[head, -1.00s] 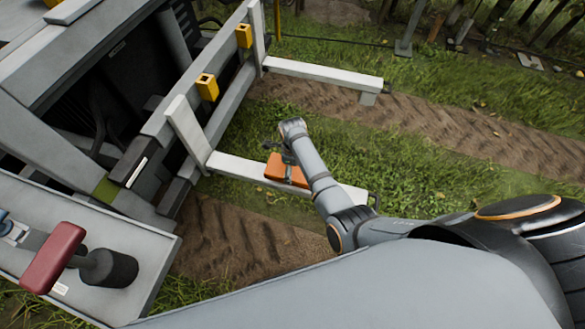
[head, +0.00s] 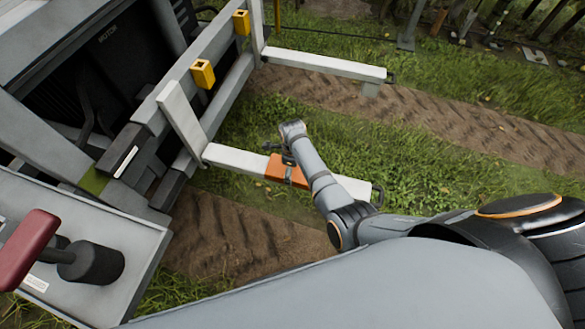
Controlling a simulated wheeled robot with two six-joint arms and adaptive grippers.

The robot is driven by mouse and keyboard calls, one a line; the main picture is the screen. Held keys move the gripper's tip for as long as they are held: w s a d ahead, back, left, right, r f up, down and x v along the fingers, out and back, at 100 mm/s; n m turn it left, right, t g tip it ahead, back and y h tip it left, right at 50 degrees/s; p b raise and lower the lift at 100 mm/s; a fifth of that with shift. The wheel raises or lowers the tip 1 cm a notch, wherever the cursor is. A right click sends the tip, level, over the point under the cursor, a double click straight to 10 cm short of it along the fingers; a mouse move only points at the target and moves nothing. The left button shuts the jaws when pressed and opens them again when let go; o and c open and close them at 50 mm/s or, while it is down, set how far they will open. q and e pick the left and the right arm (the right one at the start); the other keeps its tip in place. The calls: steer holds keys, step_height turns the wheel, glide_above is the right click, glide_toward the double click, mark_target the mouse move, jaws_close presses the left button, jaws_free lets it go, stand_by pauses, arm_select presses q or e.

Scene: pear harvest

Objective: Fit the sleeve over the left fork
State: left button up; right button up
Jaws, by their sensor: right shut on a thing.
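The orange sleeve (head: 279,171) is over the nearer white fork (head: 234,159), in line with it. White fork shows on both sides of the sleeve, toward the mast and toward the tip (head: 357,187). I cannot see whether the sleeve wraps the underside. My right gripper (head: 288,158) is shut on the sleeve from above, and its wrist hides part of the sleeve. The farther white fork (head: 325,67) is bare. My left gripper is not in view.
The forks join a grey crossbar with two yellow sockets (head: 202,74) on the machine at left. A red handle (head: 28,248) and black cylinder (head: 97,262) are at lower left. Grass and dirt tracks lie between and beyond the forks.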

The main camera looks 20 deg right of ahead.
stand_by(0.3)
steer(key=o, duration=1.1)
step_height(320, 180, up, 7)
steer(key=p, duration=0.8)
steer(key=shift+r, duration=0.1)
